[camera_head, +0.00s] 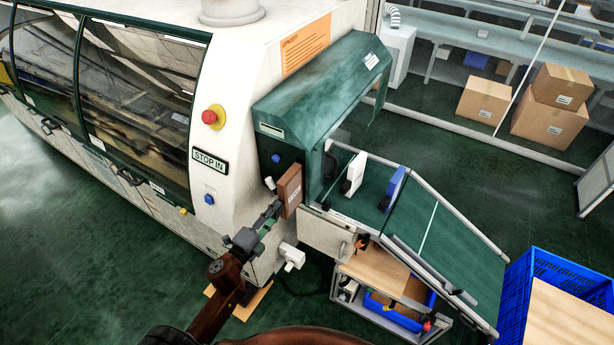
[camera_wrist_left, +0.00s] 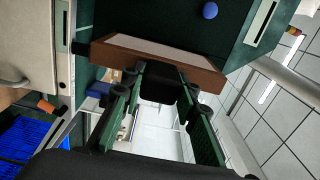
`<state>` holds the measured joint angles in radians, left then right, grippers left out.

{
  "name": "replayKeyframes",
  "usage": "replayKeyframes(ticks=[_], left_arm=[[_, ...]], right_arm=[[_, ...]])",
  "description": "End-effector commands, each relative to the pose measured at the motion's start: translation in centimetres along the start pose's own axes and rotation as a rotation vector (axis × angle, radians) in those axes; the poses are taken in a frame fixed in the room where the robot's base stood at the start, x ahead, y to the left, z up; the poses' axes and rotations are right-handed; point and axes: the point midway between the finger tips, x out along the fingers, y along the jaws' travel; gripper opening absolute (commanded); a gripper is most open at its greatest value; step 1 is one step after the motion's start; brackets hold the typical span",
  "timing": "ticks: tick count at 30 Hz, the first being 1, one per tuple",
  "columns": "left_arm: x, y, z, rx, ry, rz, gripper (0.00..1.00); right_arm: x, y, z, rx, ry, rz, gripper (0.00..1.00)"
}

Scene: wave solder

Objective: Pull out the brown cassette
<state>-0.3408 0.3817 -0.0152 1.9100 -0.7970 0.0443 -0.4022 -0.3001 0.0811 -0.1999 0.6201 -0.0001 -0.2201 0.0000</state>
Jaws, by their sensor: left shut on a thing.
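The brown cassette (camera_head: 290,191) is a flat upright block at the front of the machine's green hood, beside the conveyor's near end. My left gripper (camera_head: 270,213) reaches it from the lower left and is shut on it. In the left wrist view the brown cassette (camera_wrist_left: 205,75) lies across the fingertips, with a pale face and a brown edge. The left gripper's fingers (camera_wrist_left: 160,85) are on its near side. Whether the cassette still sits in a slot is hidden. The right gripper does not show.
A white cassette (camera_head: 354,173) and a blue cassette (camera_head: 393,189) stand on the green conveyor (camera_head: 445,240). The white machine (camera_head: 235,130) with a red button (camera_head: 209,117) is to the left. A blue crate (camera_head: 545,275) stands lower right. Open floor lies lower left.

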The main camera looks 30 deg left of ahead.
Motion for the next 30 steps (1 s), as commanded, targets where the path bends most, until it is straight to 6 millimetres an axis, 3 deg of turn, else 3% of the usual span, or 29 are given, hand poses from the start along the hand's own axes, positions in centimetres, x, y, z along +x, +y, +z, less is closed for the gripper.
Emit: replayKeyframes(ticks=[16, 30], left_arm=[[-3.1, 0.0, 0.0, 0.000, -0.001, 0.000, 0.00], [-3.5, 0.1, -0.1, 0.000, 0.000, 0.000, 0.00]], right_arm=[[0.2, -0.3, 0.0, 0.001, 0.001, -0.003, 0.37], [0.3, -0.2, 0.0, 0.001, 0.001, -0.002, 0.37]])
